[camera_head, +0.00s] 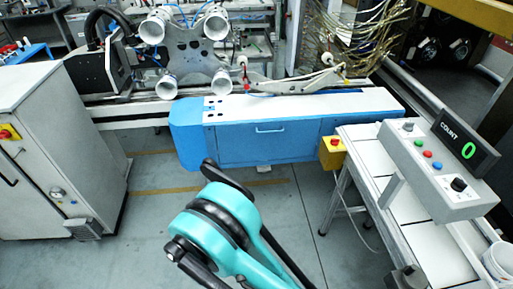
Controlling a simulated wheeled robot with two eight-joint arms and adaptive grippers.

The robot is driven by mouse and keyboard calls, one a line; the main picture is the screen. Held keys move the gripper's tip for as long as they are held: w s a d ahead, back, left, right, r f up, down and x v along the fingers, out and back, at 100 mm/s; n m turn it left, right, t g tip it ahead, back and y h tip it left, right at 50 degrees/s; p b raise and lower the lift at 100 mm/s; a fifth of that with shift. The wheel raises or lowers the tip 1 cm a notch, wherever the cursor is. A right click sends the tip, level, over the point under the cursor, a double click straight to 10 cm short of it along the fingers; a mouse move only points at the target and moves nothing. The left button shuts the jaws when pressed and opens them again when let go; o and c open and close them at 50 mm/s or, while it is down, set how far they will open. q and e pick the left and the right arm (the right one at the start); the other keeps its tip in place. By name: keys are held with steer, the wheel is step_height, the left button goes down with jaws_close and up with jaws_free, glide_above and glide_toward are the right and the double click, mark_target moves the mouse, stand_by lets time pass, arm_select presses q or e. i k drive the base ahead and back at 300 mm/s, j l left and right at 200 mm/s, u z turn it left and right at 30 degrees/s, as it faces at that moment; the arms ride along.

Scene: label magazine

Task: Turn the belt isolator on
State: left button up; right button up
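No part carries a readable belt isolator label. A grey control box (435,165) on the right bears a black rotary knob (458,184) with a pale plate, and a grey knob (408,125) at its far end. Red, green and blue buttons sit between them. A red and yellow switch (8,133) is on the left cabinet. A yellow box with a red button (332,148) is at the side of the white-topped belt table (378,160). Which is the isolator I cannot tell. A teal and black arm of mine fills the bottom centre; neither gripper can be made out.
A counter display (465,146) reading a green 0 stands behind the control box. A blue machine base (265,140) spans the back. A white bucket (498,262) is at the lower right. Grey floor (150,230) is clear between the cabinet (45,140) and my arm.

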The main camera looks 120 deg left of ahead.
mark_target(335, 141)
steer(key=i+u, duration=0.1)
steer(key=u, duration=3.35)
steer(key=i+j+z, duration=0.1)
steer(key=i+j, duration=0.25)
steer(key=i+j+z, duration=0.15)
steer(key=i+j, duration=0.15)
steer(key=j, duration=0.15)
steer(key=i+j+z, duration=0.1)
steer(key=i+j, duration=0.2)
steer(key=j, duration=0.15)
steer(key=i+l+z, duration=0.1)
steer(key=z, duration=0.25)
steer(key=i+z, duration=0.15)
steer(key=z, duration=0.2)
steer(key=i+l+z, duration=0.1)
steer(key=z, duration=0.25)
steer(key=i, duration=0.15)
